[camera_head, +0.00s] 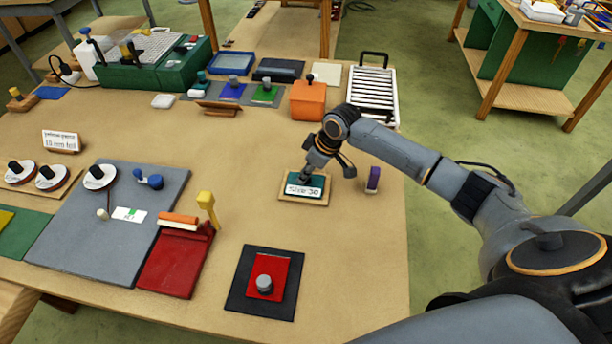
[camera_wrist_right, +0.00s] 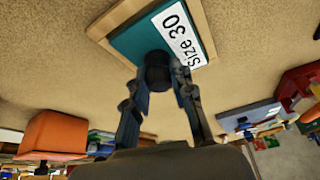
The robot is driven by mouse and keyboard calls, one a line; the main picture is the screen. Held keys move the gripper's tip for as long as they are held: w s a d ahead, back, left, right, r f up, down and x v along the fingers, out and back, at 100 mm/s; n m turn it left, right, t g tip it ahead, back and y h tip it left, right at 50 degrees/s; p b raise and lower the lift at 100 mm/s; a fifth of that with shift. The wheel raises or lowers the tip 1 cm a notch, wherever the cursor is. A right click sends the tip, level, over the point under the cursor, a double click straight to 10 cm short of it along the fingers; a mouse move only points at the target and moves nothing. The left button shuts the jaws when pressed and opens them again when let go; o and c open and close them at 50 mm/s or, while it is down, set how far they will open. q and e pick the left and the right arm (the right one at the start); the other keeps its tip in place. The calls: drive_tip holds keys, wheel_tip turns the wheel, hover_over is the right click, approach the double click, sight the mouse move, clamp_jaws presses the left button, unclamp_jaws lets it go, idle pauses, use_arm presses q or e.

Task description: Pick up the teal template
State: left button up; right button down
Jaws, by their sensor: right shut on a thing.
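The teal template (camera_head: 305,180) lies on a light wooden base (camera_head: 288,197) on the table, with a white label reading "Size 30". In the right wrist view the teal template (camera_wrist_right: 135,40) shows close up, with a dark round knob (camera_wrist_right: 158,72) on it. My right gripper (camera_wrist_right: 160,85) is shut on that knob, one finger on each side. In the head view my right gripper (camera_head: 316,164) is above the template and hides part of its far side. I cannot tell whether the template touches the base all over. My left gripper is in neither view.
A purple-handled item (camera_head: 373,179) stands just right of the template. An orange box (camera_head: 308,101) and a white slatted rack (camera_head: 373,92) stand behind it. A black mat with a red plate (camera_head: 268,280) lies in front. The table between these is clear.

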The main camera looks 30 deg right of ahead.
sight(307, 193)
wheel_tip(307, 193, up, 2)
drive_tip(key=shift+r+b, duration=0.2)
drive_tip(key=shift+b, duration=0.6)
drive_tip(key=s+a+r+b, duration=0.3)
drive_tip(key=s+a+r, duration=0.2)
drive_tip(key=s+r, duration=0.5)
drive_tip(key=s, duration=0.2)
drive_tip(key=shift+s+a, duration=0.4)
